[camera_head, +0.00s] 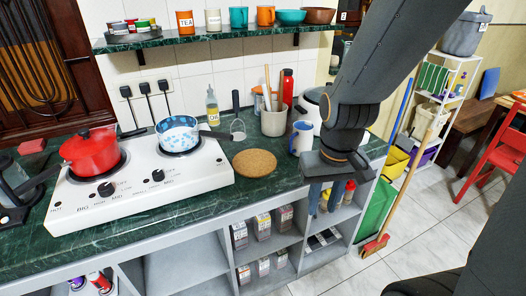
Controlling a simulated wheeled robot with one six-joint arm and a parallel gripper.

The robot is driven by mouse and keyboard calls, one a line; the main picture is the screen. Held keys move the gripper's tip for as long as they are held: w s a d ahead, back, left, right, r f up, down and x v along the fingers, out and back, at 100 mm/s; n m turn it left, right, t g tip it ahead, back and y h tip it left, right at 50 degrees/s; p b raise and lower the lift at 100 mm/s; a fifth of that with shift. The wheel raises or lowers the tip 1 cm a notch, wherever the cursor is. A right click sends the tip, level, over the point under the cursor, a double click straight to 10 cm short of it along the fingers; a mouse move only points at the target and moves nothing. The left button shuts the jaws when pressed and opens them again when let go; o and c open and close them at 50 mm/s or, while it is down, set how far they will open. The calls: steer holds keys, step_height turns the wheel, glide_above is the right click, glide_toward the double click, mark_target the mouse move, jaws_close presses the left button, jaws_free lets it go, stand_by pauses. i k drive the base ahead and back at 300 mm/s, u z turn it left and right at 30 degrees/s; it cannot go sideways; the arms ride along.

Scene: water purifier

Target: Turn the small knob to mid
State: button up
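A white two-burner stove (205,182) sits on the green counter at the left. Its small knob (158,175) is the right-hand black knob on the front, with small printed labels around it including OFF and MID; its pointer is too small to read. The big knob (104,189) is to its left. My gripper (325,203) hangs at the counter's front edge, well to the right of the stove and apart from both knobs. Its two bluish fingers point down with a gap between them, and nothing is held.
A red pot (90,149) and a blue-white pan (178,136) stand on the burners. A cork mat (254,163) lies between stove and gripper. A white-blue mug (301,138) and utensil holder (273,122) stand behind. Shelves with boxes are below the counter.

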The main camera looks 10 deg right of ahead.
mark_target(158, 174)
steer(key=u, duration=1.25)
steer(key=i, duration=0.5)
steer(key=z, duration=0.05)
